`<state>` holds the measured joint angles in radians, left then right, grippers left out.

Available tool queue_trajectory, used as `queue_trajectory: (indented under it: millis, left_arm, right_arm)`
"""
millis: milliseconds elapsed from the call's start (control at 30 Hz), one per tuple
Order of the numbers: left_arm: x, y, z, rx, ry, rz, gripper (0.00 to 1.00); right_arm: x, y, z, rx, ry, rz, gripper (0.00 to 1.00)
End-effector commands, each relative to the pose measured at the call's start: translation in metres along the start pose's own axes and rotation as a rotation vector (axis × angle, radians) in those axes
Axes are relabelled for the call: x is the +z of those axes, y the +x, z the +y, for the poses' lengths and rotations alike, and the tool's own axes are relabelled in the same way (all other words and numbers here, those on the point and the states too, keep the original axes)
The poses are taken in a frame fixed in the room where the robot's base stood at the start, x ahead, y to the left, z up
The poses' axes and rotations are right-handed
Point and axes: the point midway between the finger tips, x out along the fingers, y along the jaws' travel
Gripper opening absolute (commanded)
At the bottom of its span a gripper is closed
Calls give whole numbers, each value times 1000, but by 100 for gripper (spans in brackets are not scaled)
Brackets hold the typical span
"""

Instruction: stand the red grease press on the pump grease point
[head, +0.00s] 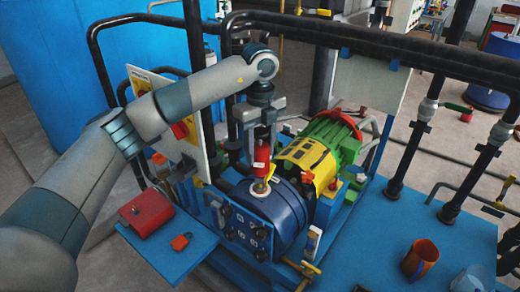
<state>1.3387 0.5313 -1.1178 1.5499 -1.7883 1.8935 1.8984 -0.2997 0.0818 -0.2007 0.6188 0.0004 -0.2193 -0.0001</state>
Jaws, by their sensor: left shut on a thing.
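My left gripper (262,122) points downward above the blue pump (288,215), at the centre of the view. It is shut on the red grease press (262,156), a small red cylinder held upright below the fingers. The pump grease point (261,187) shows as a small yellowish fitting on top of the blue pump, just under the press. From this angle I cannot tell whether the press touches it. My right gripper is not in view.
A green motor (330,138) with a yellow guard (308,158) sits right of the press. Black pipes (350,42) cross behind and right. A red box (146,211) and a red padlock (181,241) lie on the blue shelf at left. An orange cup (420,258) stands at lower right.

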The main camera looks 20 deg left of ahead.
Motion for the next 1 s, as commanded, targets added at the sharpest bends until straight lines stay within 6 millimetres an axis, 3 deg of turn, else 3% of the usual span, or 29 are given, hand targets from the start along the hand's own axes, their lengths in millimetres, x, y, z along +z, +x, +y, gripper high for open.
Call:
queue_trajectory:
  millis: [1000]
  left_arm:
    - [0,18,0,-2,0,0,4]
  right_arm:
    - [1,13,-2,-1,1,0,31]
